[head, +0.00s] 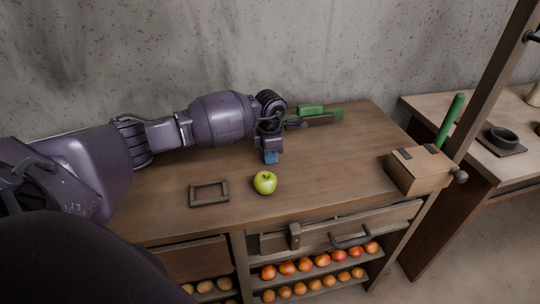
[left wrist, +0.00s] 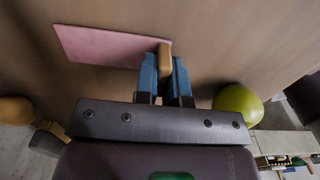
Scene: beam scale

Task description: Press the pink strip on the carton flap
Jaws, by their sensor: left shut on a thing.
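The carton (head: 418,172) is a brown box near the right end of the wooden bench, with dark patches on its top; no pink strip shows on it from here. My left gripper (head: 271,158) is low over the middle of the bench, well left of the carton. In the left wrist view its blue fingers (left wrist: 166,75) are shut on a small tan piece (left wrist: 165,52). A flat pink sheet (left wrist: 105,47) reaches left from this piece; whether they are joined I cannot tell. The sheet does not show in the head view. My right gripper is not in view.
A green apple (head: 265,183) sits just in front of the left gripper. A dark rectangular frame (head: 209,194) lies to its left. Green items (head: 312,112) lie at the back. A green rod (head: 450,120) stands behind the carton. Bench surface between gripper and carton is clear.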

